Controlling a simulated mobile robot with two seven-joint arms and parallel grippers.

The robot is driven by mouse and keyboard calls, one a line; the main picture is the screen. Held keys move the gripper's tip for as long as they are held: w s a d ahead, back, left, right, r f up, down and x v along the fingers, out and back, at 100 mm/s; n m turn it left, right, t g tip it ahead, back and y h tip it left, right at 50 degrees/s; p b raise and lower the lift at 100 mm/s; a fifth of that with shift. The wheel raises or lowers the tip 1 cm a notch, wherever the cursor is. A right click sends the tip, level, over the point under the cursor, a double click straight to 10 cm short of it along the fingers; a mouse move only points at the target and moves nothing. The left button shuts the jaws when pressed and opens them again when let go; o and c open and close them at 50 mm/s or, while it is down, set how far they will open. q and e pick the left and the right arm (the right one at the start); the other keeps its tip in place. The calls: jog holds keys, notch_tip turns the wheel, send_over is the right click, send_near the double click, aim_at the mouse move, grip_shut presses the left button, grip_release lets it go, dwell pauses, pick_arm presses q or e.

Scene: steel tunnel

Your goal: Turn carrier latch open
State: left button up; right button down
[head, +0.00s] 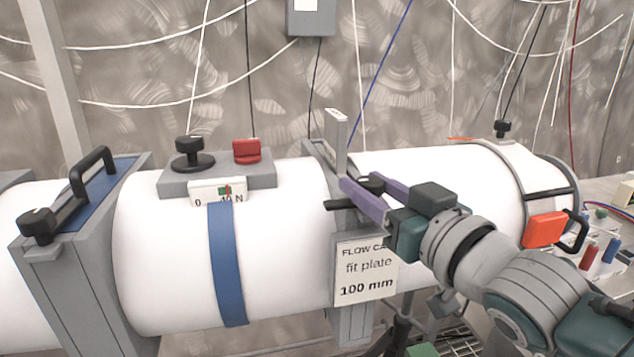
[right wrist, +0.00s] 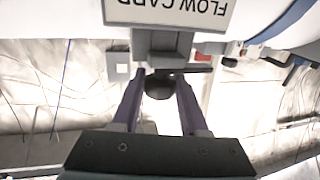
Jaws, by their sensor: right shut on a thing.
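The grey flow carrier (head: 318,160) stands between two white tube sections, with a sign (head: 366,268) reading "fit plate 100 mm" on its front. Its black latch (head: 340,205) has a round hub and a bar that points left in the head view. My right gripper (head: 362,192) reaches in from the right with its purple fingers on either side of the latch hub, shut on it. In the right wrist view, the latch hub (right wrist: 158,86) sits between the two fingers (right wrist: 158,98). The fingers hide part of the latch. My left gripper is not in view.
A grey upright plate (head: 336,140) rises from the carrier. Left of it are a force gauge (head: 218,192), a black knob (head: 190,152), a red block (head: 247,151) and another carrier with a black handle (head: 92,172).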

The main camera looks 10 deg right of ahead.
jog(key=shift+n+y, duration=0.3)
jog(key=shift+y, duration=0.2)
jog(key=shift+c, duration=2.2)
grip_release()
jog(key=shift+s, duration=0.1)
jog(key=v, duration=0.9)
jog(key=shift+s+r, duration=0.15)
jog(key=shift+s, duration=0.2)
jog(key=shift+d, duration=0.1)
